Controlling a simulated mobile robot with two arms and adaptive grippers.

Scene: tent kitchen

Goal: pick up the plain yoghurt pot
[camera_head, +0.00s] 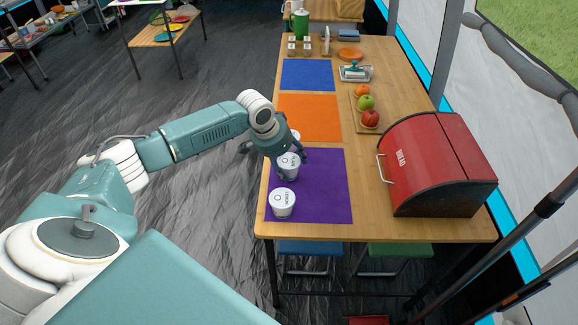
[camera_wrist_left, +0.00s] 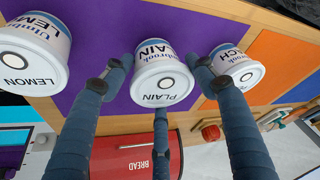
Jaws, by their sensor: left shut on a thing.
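The plain yoghurt pot (camera_wrist_left: 163,72) is white with a blue and white label reading PLAIN. It sits between the fingers of my left gripper (camera_wrist_left: 162,80), which is shut on it. In the head view this pot (camera_head: 288,165) is over the purple mat (camera_head: 335,185), with my left gripper (camera_head: 287,158) around it from behind. I cannot tell whether it still touches the mat. The lemon pot (camera_wrist_left: 32,52) stands nearer, apart from the fingers. A pot whose label ends in CH (camera_wrist_left: 237,68) is close beside the other finger. My right gripper is not in view.
A red bread bin (camera_head: 437,165) stands at the table's right. Behind are an orange mat (camera_head: 310,118), a blue mat (camera_head: 308,74) and a board with fruit (camera_head: 358,105). Blue (camera_head: 310,247) and green (camera_head: 400,250) stools stand under the near edge.

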